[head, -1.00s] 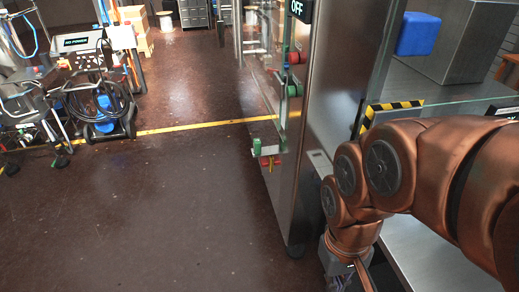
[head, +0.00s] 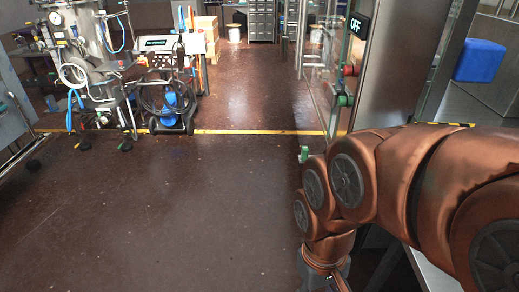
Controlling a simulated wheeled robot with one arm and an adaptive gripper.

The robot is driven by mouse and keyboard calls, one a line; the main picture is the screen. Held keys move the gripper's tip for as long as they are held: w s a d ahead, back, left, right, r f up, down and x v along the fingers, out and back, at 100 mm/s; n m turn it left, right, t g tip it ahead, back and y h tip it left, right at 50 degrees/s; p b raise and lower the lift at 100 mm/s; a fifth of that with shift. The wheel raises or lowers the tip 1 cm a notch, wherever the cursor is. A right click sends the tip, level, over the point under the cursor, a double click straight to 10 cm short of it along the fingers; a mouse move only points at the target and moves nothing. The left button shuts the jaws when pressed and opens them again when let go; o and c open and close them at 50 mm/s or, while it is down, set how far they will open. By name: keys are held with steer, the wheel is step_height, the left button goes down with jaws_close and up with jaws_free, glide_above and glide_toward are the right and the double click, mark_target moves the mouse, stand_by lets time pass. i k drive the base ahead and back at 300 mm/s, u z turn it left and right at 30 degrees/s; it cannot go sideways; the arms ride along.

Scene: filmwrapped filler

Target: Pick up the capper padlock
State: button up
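I cannot clearly make out the capper padlock. A small green piece (head: 303,154) shows low on the near corner of the steel and glass machine (head: 394,75), just left of my copper-coloured arm. The area right below and behind it is hidden by the arm. My gripper (head: 326,284) hangs at the bottom edge, partly cut off, so its fingers cannot be judged. It is below and apart from the green piece.
Red and green knobs (head: 344,100) sit on the machine's side. A blue block (head: 479,61) is at upper right. A wheeled cart with a hose (head: 170,95) stands at upper left. The brown floor (head: 170,220) in front is clear, crossed by a yellow line.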

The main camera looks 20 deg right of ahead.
mark_target(305, 149)
steer(key=u, duration=0.45)
steer(key=i, duration=1.15)
steer(key=z, duration=0.4)
